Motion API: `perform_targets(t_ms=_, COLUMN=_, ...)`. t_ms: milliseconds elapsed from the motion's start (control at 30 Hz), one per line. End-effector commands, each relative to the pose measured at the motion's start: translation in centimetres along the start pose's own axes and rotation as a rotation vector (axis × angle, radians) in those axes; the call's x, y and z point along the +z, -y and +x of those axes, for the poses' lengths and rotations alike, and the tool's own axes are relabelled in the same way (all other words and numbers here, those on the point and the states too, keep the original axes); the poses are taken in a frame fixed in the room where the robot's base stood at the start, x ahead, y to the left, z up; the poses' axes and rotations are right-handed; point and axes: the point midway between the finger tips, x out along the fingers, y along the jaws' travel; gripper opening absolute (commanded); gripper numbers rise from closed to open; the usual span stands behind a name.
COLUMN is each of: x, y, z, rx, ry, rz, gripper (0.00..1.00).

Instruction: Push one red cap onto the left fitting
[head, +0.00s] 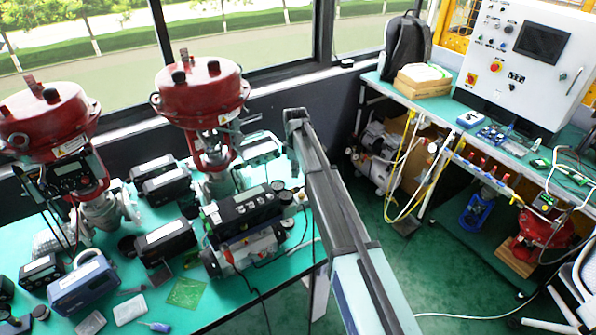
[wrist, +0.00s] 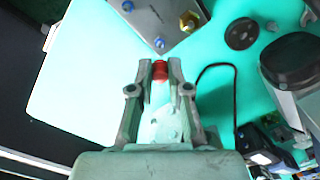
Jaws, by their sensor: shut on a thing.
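In the wrist view my gripper (wrist: 159,66) is shut on a red cap (wrist: 160,70), held between its two fingertips. A grey metal block (wrist: 168,18) lies just beyond the fingertips. It carries a brass fitting (wrist: 190,20) at its right edge and blue-topped fittings, one (wrist: 158,42) at its near corner, just ahead of the cap. The cap appears apart from the block, though the gap is hard to judge. I cannot tell which fitting is the left one. In the head view my arm covers the gripper and the cap.
A black round disc (wrist: 241,33) and a dark-topped device (wrist: 290,62) lie right of the block. The green bench (head: 200,295) holds red-topped valves (head: 203,85) and black positioners (head: 243,212). A black cable (wrist: 234,90) curves right of my gripper. Bare bench shows on the left (wrist: 85,85).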

Motion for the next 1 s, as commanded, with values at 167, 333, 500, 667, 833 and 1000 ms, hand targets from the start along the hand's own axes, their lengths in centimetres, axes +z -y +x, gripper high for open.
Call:
perform_targets(t_ms=167, x=0.0, y=0.0, z=1.4, rx=0.000, ry=0.000, rz=0.002, gripper=0.07)
perform_targets(t_ms=333, x=0.0, y=0.0, z=2.9, rx=0.000, ry=0.000, rz=0.002, gripper=0.07)
perform_targets(t_ms=500, x=0.1, y=0.0, z=4.1, rx=0.000, ry=0.000, rz=0.003, gripper=0.07)
perform_targets(t_ms=667, x=0.1, y=0.0, z=4.6, rx=0.000, ry=0.000, rz=0.003, gripper=0.07)
perform_targets(t_ms=833, x=0.1, y=0.0, z=4.6, rx=0.000, ry=0.000, rz=0.003, gripper=0.07)
perform_targets(t_ms=1000, x=0.1, y=0.0, z=4.6, rx=0.000, ry=0.000, rz=0.003, gripper=0.07)
